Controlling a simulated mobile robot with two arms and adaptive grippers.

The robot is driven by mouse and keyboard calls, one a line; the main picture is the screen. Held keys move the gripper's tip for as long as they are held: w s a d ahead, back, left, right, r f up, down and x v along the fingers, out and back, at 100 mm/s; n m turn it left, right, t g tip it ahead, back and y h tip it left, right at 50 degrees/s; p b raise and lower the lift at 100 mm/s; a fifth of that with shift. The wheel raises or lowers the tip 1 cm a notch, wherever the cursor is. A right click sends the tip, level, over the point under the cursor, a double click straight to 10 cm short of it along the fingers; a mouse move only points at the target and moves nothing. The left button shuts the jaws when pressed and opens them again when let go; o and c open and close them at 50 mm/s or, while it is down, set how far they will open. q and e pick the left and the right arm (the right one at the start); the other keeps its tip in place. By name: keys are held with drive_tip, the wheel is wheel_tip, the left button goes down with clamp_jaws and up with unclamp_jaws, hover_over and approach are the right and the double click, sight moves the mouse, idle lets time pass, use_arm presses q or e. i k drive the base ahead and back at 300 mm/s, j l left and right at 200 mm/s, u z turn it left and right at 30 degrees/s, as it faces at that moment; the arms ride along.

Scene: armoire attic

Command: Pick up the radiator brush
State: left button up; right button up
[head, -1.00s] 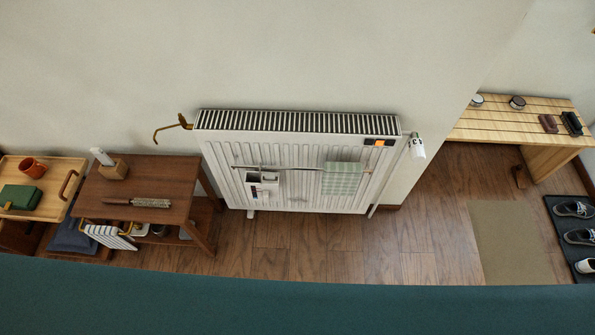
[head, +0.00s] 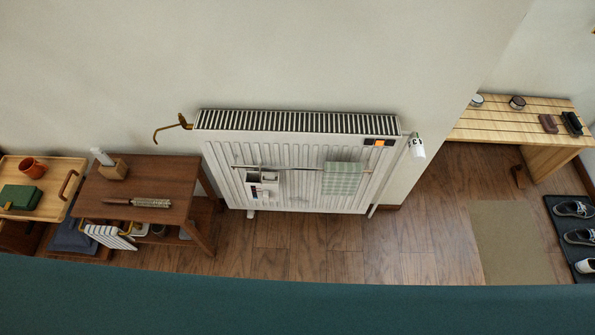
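A long brush (head: 137,202) with a brown wooden handle and a greyish bristled head lies flat on the dark wooden side table (head: 170,175). Its handle points left and its bristles point right, near the table's front edge. It looks like the radiator brush. The white radiator (head: 295,190) stands against the wall to the right of the table. Neither of my grippers shows in the head view.
A wooden block with a white item (head: 112,167) stands at the table's back left. A striped cloth (head: 108,236) hangs at its front. Bare floor (head: 300,240) lies before the radiator.

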sight(117, 200)
drive_tip(key=u, duration=0.4)
drive_tip(key=j+u, duration=0.15)
drive_tip(key=u, duration=0.6)
drive_tip(key=j+u, duration=0.1)
drive_tip(key=u, duration=0.25)
